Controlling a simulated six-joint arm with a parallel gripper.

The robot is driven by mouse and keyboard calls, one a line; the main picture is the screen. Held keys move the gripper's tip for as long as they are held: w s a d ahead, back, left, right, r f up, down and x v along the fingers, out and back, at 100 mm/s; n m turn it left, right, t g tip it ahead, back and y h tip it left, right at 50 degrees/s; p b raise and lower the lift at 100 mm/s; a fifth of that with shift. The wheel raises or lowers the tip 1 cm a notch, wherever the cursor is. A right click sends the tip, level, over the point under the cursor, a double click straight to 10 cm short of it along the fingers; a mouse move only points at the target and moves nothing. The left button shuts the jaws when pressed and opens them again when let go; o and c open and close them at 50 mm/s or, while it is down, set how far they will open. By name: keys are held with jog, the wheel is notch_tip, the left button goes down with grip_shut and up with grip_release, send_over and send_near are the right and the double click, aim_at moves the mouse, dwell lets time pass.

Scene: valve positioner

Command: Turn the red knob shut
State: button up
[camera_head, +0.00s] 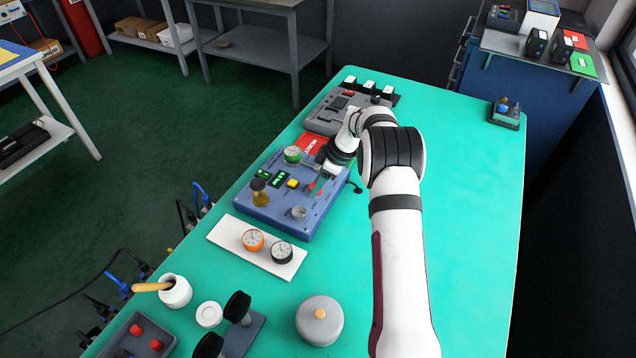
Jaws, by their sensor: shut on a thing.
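A blue valve panel (262,213) lies on the green bench left of my arm. The small red knob (313,186) is at the panel's right side, mostly hidden by my gripper. My gripper (317,180) points down at it and is shut on it. The knob's angle cannot be told at this size. The panel also bears a green-rimmed gauge (292,154), lit green displays (279,178), a yellow button (292,184), an amber cup (260,192) and a grey round fitting (299,212).
A white plate (227,235) with two gauges is in front. A lidded grey pot (319,322) stands nearer.

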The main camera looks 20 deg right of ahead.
grip_shut()
jog(key=m+t, duration=0.1)
jog(key=m, duration=0.2)
jog(key=shift+m+h, duration=0.3)
jog(key=shift+h, duration=0.1)
jog(key=m, duration=0.2)
jog(key=m+h, duration=0.1)
jog(key=m, duration=0.1)
jog(key=shift+s+a+m+t+h, duration=0.1)
jog(key=shift+a+m+t+h, duration=0.05)
jog(key=shift+m+t+h, duration=0.2)
jog(key=m+h, duration=0.2)
jog(key=m, duration=0.3)
jog(key=shift+a, duration=0.15)
jog(key=shift+m+h, duration=0.75)
jog(key=shift+m, duration=1.5)
